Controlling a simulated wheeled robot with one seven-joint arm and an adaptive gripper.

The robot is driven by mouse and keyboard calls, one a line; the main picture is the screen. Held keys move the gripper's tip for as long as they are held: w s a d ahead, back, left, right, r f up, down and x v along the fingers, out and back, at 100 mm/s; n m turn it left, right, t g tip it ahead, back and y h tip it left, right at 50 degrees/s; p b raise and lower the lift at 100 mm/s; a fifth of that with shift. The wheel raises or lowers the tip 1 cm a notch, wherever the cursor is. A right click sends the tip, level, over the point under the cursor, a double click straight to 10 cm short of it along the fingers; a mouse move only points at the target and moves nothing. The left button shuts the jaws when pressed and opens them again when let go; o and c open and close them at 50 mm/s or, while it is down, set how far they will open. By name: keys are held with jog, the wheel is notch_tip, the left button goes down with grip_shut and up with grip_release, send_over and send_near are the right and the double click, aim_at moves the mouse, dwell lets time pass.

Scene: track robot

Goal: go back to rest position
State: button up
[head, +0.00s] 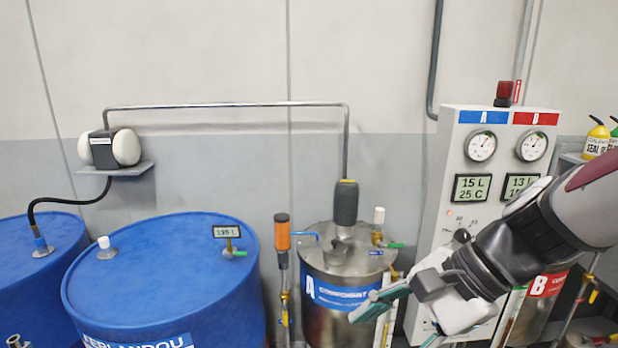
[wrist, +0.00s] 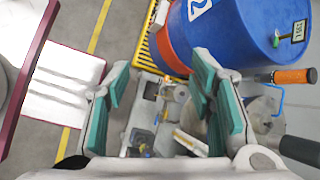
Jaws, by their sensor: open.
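My gripper (head: 400,318) is in the lower right of the head view, in front of the control panel and the steel tank labelled A. In the wrist view my gripper (wrist: 162,98) shows two teal-padded fingers spread apart, with nothing between them. My arm comes in from the right edge of the head view and points down to the left. In the head view the fingers overlap the right side of tank A (head: 340,262); I cannot tell how far apart they are.
Blue drums (head: 165,275) stand at the left. The control panel (head: 440,230) with gauges and displays stands behind my arm. Tank B (head: 540,310) is partly hidden by it. An orange-handled tool (head: 282,240) stands beside tank A. Yellow-lined floor (wrist: 85,75) shows in the wrist view.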

jog(key=s+d+r+n+t+h, duration=0.2)
jog(key=s+d+r+n+h, duration=0.1)
jog(key=n, duration=0.3)
jog(key=s+d+r+n+t+h, duration=0.2)
jog(key=d+r+n+h, duration=0.1)
jog(key=d+n, duration=0.3)
jog(key=shift+s+d+r+n+h, duration=0.2)
jog(key=shift+s+n+h, duration=0.2)
jog(key=shift+n+h, duration=0.25)
